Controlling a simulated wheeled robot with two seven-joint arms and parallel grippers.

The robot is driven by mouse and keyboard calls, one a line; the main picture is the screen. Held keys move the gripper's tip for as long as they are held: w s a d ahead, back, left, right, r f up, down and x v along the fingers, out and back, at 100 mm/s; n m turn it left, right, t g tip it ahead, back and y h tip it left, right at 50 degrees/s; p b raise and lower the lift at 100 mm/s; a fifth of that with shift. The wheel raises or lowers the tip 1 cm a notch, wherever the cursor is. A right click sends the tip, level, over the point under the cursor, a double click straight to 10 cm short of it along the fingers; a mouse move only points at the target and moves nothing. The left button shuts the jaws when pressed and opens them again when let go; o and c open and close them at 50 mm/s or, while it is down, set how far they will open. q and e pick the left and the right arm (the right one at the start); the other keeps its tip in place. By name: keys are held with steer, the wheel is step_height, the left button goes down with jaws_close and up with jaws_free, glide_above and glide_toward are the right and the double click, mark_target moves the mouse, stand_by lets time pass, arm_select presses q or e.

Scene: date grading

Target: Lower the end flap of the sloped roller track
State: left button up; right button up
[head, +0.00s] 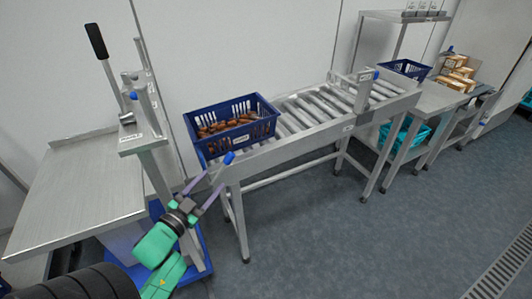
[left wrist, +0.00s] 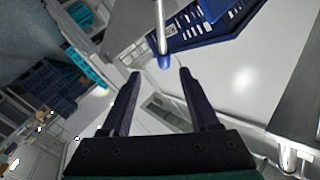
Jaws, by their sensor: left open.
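The sloped roller track (head: 318,122) runs from the middle of the head view up to the right. A blue crate (head: 262,126) of brown dates sits at its near left end. A short metal handle with a blue knob (head: 229,158) sticks out at that end, below the crate. The flap plate itself is hard to make out behind the crate. My left gripper (head: 211,180) is open just left of and below the knob. In the left wrist view the blue knob (left wrist: 164,62) lies between the open fingertips (left wrist: 160,74), apparently untouched. My right gripper is not in view.
A steel table (head: 80,190) and a stand with a black-handled lever (head: 97,42) are at the left. A post with another blue knob (head: 376,76) stands at the track's far end. Benches with a blue crate (head: 408,68) and boxes (head: 458,75) follow. The floor in front is clear.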

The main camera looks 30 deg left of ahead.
mark_target(232, 157)
arm_select(q)
steer(key=w, duration=0.3)
steer(key=w+a, duration=0.1)
steer(key=shift+w+r, duration=0.25)
steer(key=shift+w, duration=0.05)
steer(key=w, duration=0.7)
steer(key=shift+w+a+f, duration=0.15)
steer(key=shift+w+f, duration=0.05)
steer(key=shift+w, duration=0.6)
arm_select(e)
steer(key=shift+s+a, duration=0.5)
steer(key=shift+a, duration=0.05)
arm_select(q)
jaws_close()
steer(key=shift+f, duration=0.15)
